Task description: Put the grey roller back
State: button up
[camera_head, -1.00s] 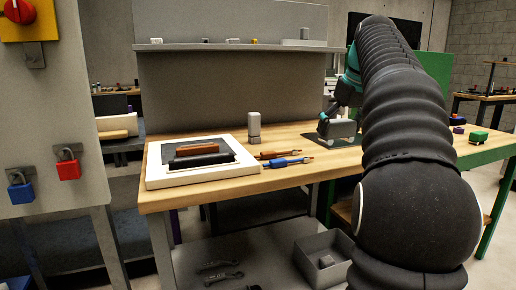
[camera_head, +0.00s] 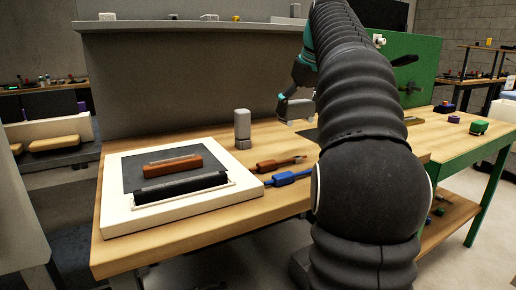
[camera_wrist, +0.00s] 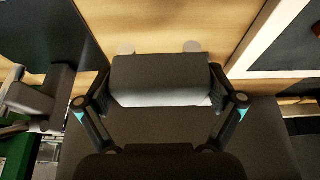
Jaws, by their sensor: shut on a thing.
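The grey roller (camera_wrist: 160,75) lies crosswise between the fingers of my gripper (camera_wrist: 160,98) in the wrist view, its lower side paler. My gripper is shut on it. In the head view my gripper (camera_head: 287,98) holds the grey roller (camera_head: 297,109) near the bench top, behind the upright grey cylinder and to its right. I cannot tell whether the roller touches the bench. A white board (camera_head: 112,208) lies on the bench at the left, with a brown roller (camera_head: 173,165) on its dark pad (camera_head: 133,178) and a black roller (camera_head: 180,187) along its front.
The upright grey cylinder (camera_head: 242,130) stands behind the white board. A brown-handled tool (camera_head: 275,165) and a blue-handled tool (camera_head: 289,178) lie right of the board. A raised grey shelf (camera_head: 190,25) runs behind. A green panel (camera_head: 425,65) stands at the right.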

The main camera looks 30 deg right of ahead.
jog(key=w+a+f, duration=0.1)
jog(key=a, duration=0.1)
jog(key=w+a+f+b, duration=0.1)
jog(key=w+a+f, duration=0.1)
jog(key=a, duration=0.1)
jog(key=w+a+f, duration=0.1)
jog(key=a+f, duration=0.1)
jog(key=shift+w+a+f, duration=0.25)
jog(key=shift+w+a, duration=0.15)
jog(key=shift+f+b, duration=0.8)
jog(key=shift+f, duration=1.2)
jog(key=shift+f, duration=0.15)
jog(key=o, duration=1)
jog(key=shift+c, duration=0.2)
jog(key=p+v, duration=0.2)
jog(key=v, duration=1)
jog(key=shift+p, duration=0.4)
